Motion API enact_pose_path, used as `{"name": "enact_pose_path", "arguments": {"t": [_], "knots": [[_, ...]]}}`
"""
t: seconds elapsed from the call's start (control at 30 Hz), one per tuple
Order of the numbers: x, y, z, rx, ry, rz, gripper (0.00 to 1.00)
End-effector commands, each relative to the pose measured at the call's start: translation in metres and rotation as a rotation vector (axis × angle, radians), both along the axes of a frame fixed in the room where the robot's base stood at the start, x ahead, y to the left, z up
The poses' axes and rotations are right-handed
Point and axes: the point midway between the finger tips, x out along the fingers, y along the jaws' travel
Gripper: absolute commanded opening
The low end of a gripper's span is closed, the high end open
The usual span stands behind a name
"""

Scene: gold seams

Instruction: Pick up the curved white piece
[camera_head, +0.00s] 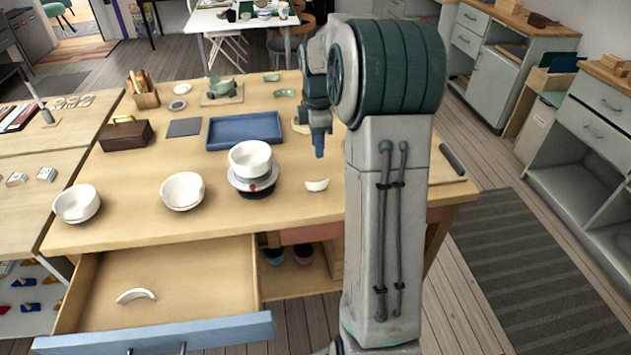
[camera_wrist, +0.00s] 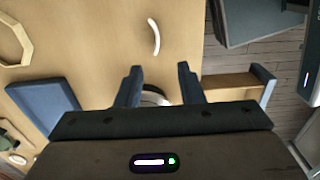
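A small curved white piece (camera_head: 317,185) lies on the wooden table, right of the stacked white bowl. It also shows in the wrist view (camera_wrist: 155,37) as a thin arc, ahead of the fingertips and apart from them. A second, longer curved white piece (camera_head: 136,295) lies in the open drawer at the lower left. My gripper (camera_head: 319,150) points down above the table, behind the small piece in the head view. In the wrist view my gripper (camera_wrist: 158,68) has its two dark fingers spread, with nothing held between them.
A white bowl (camera_head: 250,158) stands on a round turntable left of the small piece. Two more white bowls (camera_head: 182,191) (camera_head: 77,204) stand farther left. A blue tray (camera_head: 243,131) lies behind. The open drawer (camera_head: 220,275) juts from the table's front. Bare tabletop surrounds the small piece.

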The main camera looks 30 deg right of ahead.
Motion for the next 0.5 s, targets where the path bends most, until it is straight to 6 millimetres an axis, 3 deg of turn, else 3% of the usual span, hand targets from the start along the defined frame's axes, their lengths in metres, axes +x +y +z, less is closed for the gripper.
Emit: {"name": "enact_pose_path", "arguments": {"t": [0.5], "knots": [[0.002,-0.004,-0.081,0.004,0.005,0.021,0.34]]}}
